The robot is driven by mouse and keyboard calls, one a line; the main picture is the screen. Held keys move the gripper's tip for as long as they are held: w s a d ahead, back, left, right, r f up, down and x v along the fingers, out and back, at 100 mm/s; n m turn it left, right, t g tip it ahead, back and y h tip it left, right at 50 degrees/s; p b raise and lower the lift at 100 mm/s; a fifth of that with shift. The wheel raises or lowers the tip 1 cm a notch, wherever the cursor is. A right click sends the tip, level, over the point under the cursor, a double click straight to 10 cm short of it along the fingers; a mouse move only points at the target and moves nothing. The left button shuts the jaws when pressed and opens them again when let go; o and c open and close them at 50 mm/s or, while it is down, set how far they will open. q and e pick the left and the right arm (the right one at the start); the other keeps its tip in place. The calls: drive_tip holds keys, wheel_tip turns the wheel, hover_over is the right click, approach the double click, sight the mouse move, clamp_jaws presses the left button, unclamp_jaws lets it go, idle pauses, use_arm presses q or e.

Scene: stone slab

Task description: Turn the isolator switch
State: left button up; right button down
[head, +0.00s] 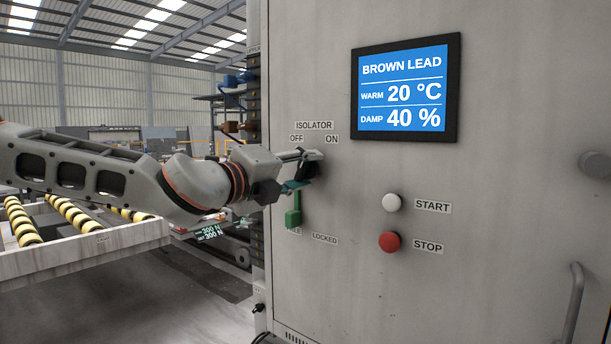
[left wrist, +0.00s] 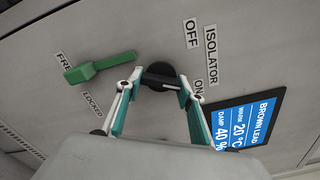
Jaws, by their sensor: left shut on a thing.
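The isolator switch is a round black knob (head: 314,161) on the grey cabinet, below the OFF and ON labels. In the left wrist view the knob (left wrist: 160,72) sits between the fingers, and its pale line points toward the ON label (left wrist: 199,88). My left gripper (head: 303,170) is shut on the knob, with its teal and white fingers on either side in the left wrist view (left wrist: 158,84). The fingers and wrist hide part of the knob in the head view. My right gripper is not in view.
A green lever (head: 293,206) is just below the knob, near a LOCKED label (head: 325,239). A white START button (head: 391,202), a red STOP button (head: 389,241) and a blue display (head: 404,90) are to the right. A handle (head: 573,305) projects at lower right.

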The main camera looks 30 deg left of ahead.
use_arm(q)
drive_tip(key=shift+f+m, duration=0.15)
drive_tip(key=shift+m, duration=0.75)
drive_tip(key=shift+m+b, duration=0.3)
drive_tip(key=o, duration=1.1)
